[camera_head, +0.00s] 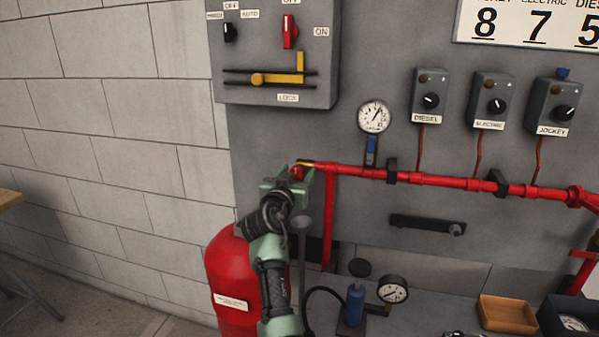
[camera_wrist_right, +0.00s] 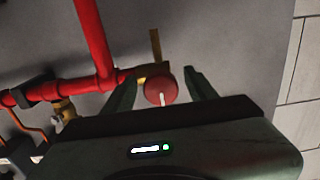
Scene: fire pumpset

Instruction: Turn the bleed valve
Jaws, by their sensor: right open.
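The bleed valve is a round red knob (camera_wrist_right: 161,90) with a white mark, on a brass fitting (camera_wrist_right: 150,71) at the end of the red pipe (camera_wrist_right: 92,84). In the head view the knob (camera_head: 297,172) is a small red patch, mostly covered by my right gripper (camera_head: 295,178). My right gripper is open, and in the wrist view its fingers (camera_wrist_right: 158,82) stand on both sides of the knob. I cannot tell whether they touch it. My left gripper is not in view.
The red pipe (camera_head: 435,180) runs right along the grey panel, under a pressure gauge (camera_head: 374,117). A red tank (camera_head: 228,275) stands below my right arm. A control box (camera_head: 275,70) hangs above. A wooden tray (camera_head: 507,315) is at the lower right.

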